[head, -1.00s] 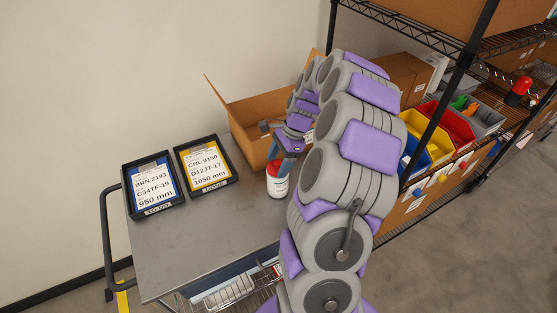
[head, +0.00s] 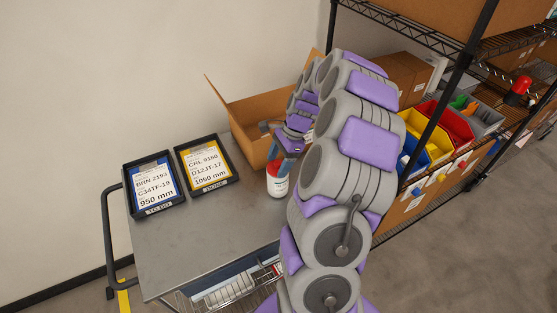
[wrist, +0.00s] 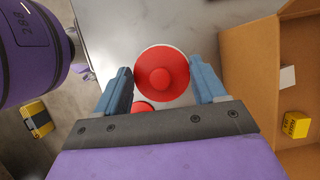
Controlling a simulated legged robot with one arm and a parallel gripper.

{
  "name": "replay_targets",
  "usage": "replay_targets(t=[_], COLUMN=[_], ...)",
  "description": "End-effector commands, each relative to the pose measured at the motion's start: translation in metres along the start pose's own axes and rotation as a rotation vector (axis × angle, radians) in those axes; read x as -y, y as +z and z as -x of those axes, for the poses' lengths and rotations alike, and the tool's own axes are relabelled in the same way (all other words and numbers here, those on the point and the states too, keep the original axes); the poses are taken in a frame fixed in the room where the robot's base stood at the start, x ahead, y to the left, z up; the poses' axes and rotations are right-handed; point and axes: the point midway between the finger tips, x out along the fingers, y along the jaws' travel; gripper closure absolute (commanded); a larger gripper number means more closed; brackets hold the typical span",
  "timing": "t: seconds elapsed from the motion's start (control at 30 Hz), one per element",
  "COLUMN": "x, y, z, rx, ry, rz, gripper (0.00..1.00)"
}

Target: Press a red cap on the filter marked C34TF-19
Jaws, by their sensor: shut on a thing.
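In the head view a white cylinder (head: 277,189) with a red top (head: 277,168) stands upright on the grey cart top, and my gripper (head: 286,150) is right above it, pointing down. In the wrist view a round red cap (wrist: 162,73) with a raised middle sits between my two blue fingers, which are shut on it. A second red piece (wrist: 143,107) shows partly behind my gripper's edge. I cannot read a marking on the cylinder or tell how far the cap is seated. A blue-edged card (head: 153,186) reads C34TF-19, in the left black tray.
A yellow-edged card (head: 205,166) reading D12JT-17 lies in the right black tray. An open cardboard box (head: 245,120) stands behind my gripper. A wire shelf with yellow (head: 440,147) and red bins is on the right. The cart's front left is clear.

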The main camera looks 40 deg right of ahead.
Motion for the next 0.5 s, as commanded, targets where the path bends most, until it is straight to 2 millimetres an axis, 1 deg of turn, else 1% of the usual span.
replay_targets(t=[0.27, 0.3, 0.5], x=[0.0, 0.0, -0.0001], y=[-0.0001, -0.0001, -0.0001], z=[-0.0003, -0.0004, -0.0004], rx=[0.0, 0.0, 0.0], ry=[0.0, 0.0, 0.0], rz=[0.0, 0.0, 0.0], gripper=[0.58, 0.28, 0.09])
